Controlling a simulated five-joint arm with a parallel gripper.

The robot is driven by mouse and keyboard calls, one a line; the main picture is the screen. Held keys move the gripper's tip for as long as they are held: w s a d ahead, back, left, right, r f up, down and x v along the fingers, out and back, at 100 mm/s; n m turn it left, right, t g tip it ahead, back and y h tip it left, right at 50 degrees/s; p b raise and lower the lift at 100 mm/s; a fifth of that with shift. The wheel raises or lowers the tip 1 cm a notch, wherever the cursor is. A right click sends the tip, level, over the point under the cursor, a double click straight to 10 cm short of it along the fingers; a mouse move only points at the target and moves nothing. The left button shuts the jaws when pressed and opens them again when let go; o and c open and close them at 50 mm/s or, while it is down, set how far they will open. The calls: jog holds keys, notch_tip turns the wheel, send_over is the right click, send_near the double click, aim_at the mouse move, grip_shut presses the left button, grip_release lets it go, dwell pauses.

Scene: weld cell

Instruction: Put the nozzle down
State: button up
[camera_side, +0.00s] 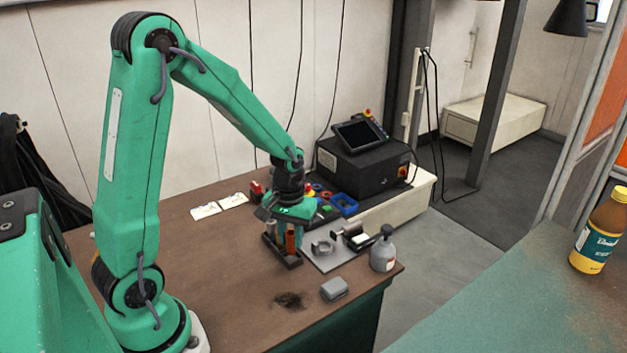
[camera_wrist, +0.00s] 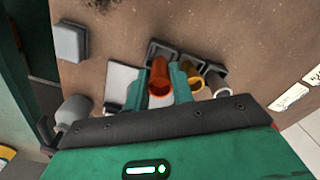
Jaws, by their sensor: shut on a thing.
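The copper-orange nozzle (camera_wrist: 159,72) is upright between the two green fingers of my gripper (camera_wrist: 162,86) in the wrist view. In the side view the nozzle (camera_side: 290,243) shows below my gripper (camera_side: 298,232), at the right part of a dark rack (camera_side: 293,264) on the brown bench. My gripper is shut on it. I cannot tell whether its lower end rests in the rack. A brass-coloured tube (camera_wrist: 190,95) and a dark tube with a pale mouth (camera_wrist: 217,85) stand beside it in the wrist view.
A grey spray bottle (camera_side: 384,250) and a small grey block (camera_side: 334,289) stand near the bench edge. A black machine (camera_side: 367,163) is behind. The front of the bench is mostly clear.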

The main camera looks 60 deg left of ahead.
aim_at(291, 233)
jog(key=shift+f, duration=1.3)
jog(key=o, duration=1)
jog(key=shift+f, duration=0.15)
notch_tip(291, 233, up, 12)
jog(key=shift+r, duration=0.2)
